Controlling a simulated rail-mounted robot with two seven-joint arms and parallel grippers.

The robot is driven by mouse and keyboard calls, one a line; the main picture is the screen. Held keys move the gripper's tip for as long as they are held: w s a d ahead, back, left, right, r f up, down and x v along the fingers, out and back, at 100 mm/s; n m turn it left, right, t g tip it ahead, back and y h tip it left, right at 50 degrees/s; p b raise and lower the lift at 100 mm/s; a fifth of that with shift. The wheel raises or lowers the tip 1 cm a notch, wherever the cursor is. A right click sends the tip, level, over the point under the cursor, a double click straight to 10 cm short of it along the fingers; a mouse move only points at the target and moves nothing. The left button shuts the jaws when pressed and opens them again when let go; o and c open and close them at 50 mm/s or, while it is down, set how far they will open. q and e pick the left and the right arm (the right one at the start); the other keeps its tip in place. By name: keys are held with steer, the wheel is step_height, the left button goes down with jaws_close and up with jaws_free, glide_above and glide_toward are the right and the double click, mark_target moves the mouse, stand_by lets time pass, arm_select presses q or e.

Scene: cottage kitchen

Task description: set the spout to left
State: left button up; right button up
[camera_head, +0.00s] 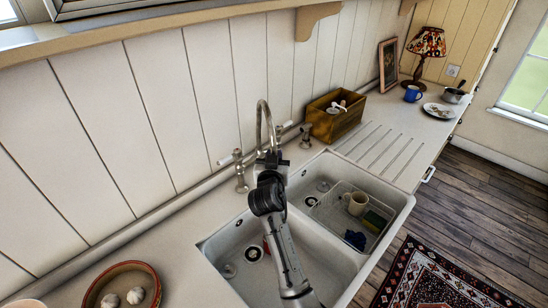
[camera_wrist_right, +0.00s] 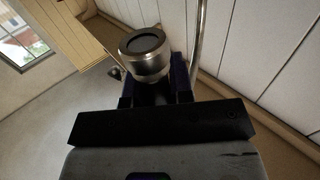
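The metal gooseneck spout (camera_head: 269,118) rises behind the double sink and arches forward, its end near the divider between the basins. The left basin (camera_head: 226,253) is partly hidden by my right arm; the right basin (camera_head: 387,189) is mostly clear. My right gripper (camera_head: 271,157) is at the lower end of the spout, fingers apart. In the right wrist view, the round spout tip (camera_wrist_right: 146,52) stands in line with the gap between the dark fingers (camera_wrist_right: 155,88). I cannot tell whether they touch it. My left gripper is not in view.
Tap handles (camera_head: 240,172) flank the spout. A wire rack with a cream mug (camera_head: 356,203) is in the right basin. A wooden box (camera_head: 335,117) stands behind it. A bowl (camera_head: 122,287) is at the front left. The counter between bowl and sink is clear.

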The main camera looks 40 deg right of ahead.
steer(key=o, duration=0.4)
steer(key=shift+a, duration=0.1)
steer(key=shift+b+v, duration=0.5)
steer(key=shift+v, duration=3.25)
